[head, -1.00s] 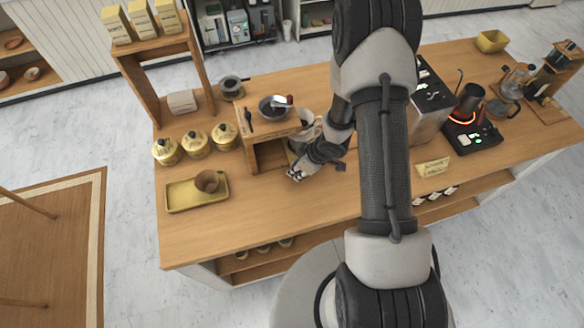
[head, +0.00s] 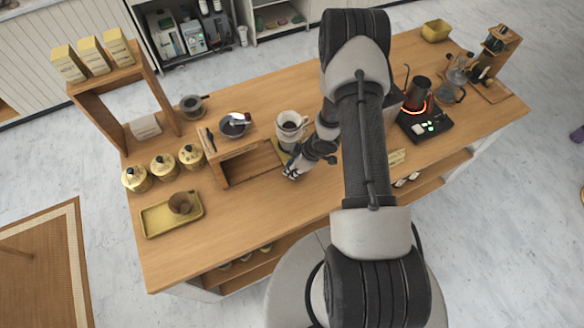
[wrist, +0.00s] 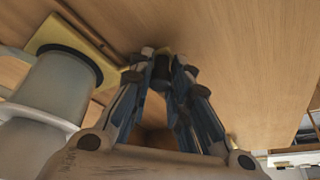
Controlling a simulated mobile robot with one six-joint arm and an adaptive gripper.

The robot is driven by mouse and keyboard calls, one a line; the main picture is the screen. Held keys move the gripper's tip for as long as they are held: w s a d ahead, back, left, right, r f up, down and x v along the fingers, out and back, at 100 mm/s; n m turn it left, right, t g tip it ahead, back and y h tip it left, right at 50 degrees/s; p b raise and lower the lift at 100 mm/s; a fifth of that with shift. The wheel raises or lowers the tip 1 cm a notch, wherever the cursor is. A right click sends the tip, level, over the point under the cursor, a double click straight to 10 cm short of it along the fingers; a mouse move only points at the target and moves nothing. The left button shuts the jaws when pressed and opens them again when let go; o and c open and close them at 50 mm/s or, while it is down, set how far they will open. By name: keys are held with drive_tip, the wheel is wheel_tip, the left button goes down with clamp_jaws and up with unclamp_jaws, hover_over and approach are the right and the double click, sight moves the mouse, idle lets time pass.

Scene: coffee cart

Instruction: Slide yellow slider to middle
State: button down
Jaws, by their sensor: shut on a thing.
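The yellow slider shows in the wrist view (wrist: 50,30) as a flat yellow plate with a dark ring, left of my fingers, and a small part shows in the head view (head: 280,147). A white dripper (head: 291,127) stands over it, and its pale body fills the left of the wrist view (wrist: 55,88). The slider is at the right end of the wooden stand (head: 228,152). My gripper (head: 292,173) is low over the counter at the slider's front edge. In the wrist view its fingertips (wrist: 160,66) are closed together at the plate's corner; the exact contact is hidden.
Several yellow canisters (head: 163,167) and a tray (head: 150,221) with a brown cup (head: 180,203) are to the left. A glowing burner (head: 424,124) is to the right. The counter front (head: 260,205) is clear.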

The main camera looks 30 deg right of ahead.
drive_tip(key=c, duration=1.5)
unclamp_jaws()
drive_tip(key=v, duration=1.2)
